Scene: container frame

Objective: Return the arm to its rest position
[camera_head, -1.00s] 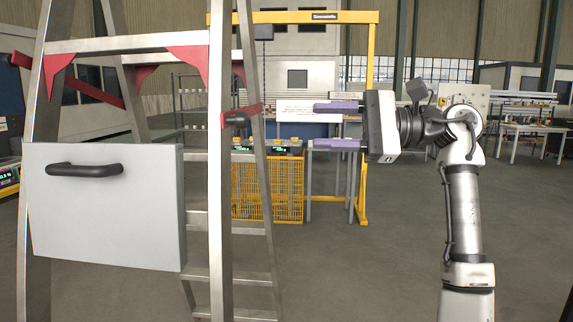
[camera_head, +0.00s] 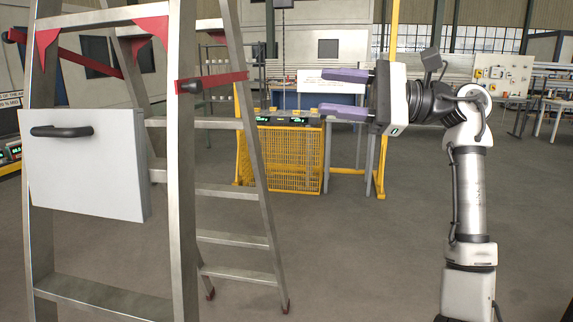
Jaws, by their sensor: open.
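My gripper (camera_head: 346,93) is in the head view, right of centre, with its two purple fingers pointing left. The fingers are spread apart, one above the other, with nothing between them. My arm (camera_head: 468,190) rises from the bottom right and bends left at the top to the gripper. The gripper is clear of the ladder and touches nothing that I can see.
A metal stepladder (camera_head: 184,220) with red braces stands at the left. A grey-white panel (camera_head: 85,170) with a black handle shows at the ladder's left side. A yellow mesh cage (camera_head: 282,160) stands behind. The floor (camera_head: 350,260) between ladder and arm is clear.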

